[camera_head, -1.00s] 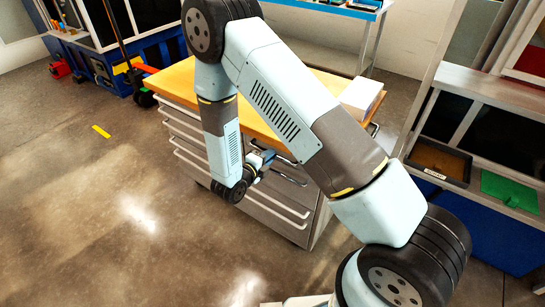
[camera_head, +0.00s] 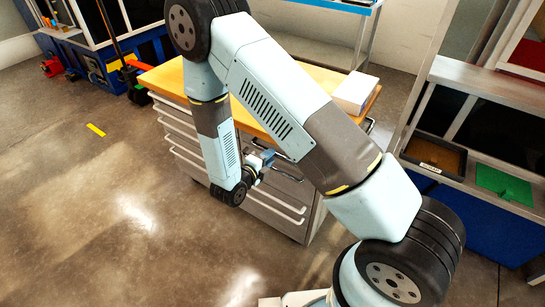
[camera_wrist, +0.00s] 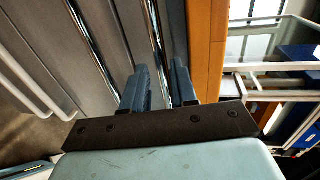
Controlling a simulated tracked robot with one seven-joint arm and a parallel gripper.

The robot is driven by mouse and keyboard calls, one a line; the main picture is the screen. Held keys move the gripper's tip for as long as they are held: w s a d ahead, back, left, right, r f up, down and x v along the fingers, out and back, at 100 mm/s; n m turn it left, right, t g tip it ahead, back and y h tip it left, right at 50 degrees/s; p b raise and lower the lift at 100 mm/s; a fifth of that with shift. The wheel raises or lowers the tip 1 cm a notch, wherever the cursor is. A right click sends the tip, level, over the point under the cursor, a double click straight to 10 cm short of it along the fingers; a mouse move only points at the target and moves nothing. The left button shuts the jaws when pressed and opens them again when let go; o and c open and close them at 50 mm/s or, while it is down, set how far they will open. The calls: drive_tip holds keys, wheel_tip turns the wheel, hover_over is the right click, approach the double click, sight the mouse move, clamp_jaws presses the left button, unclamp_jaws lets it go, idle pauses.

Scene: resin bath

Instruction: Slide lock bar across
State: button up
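A grey drawer cabinet (camera_head: 278,212) with a wooden top (camera_head: 188,79) stands in the middle of the head view. Its front has several long bar handles. My gripper (camera_head: 265,158) is at the upper part of the cabinet front, partly hidden by my arm. In the wrist view my gripper (camera_wrist: 161,66) has its two blue fingers apart, pointing at the cabinet front beside the orange wooden edge (camera_wrist: 206,45). A shiny metal bar (camera_wrist: 154,35) runs in line with the gap between the fingers. I cannot tell whether it is the lock bar, or whether the fingers touch it.
A white box (camera_head: 355,92) sits on the cabinet top's right end. A bench at right holds a dark tray (camera_head: 437,155) and a green sheet (camera_head: 503,184). Blue machines (camera_head: 118,73) stand at back left. The floor at left is clear, with a yellow mark (camera_head: 96,130).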

drive_tip(key=v, duration=1.2)
drive_tip(key=shift+s, duration=0.25)
drive_tip(key=shift+a+f, duration=0.1)
drive_tip(key=shift+a, duration=0.05)
drive_tip(key=d+r+m+g, duration=1.1)
drive_tip(key=d+r+m, duration=0.7)
drive_tip(key=r+m, duration=0.4)
drive_tip(key=s+d+r+m+t+y, duration=0.2)
drive_tip(key=s+d+r+m+y, duration=0.2)
drive_tip(key=r+m, duration=0.5)
drive_tip(key=s+d+r+m+t+y, duration=0.2)
drive_tip(key=s+d+r+m+y, duration=0.3)
drive_tip(key=m, duration=1)
drive_tip(key=s+r, duration=0.3)
drive_tip(key=shift+s+r+y, duration=0.25)
drive_tip(key=shift+r+y, duration=0.05)
drive_tip(key=shift+r, duration=0.1)
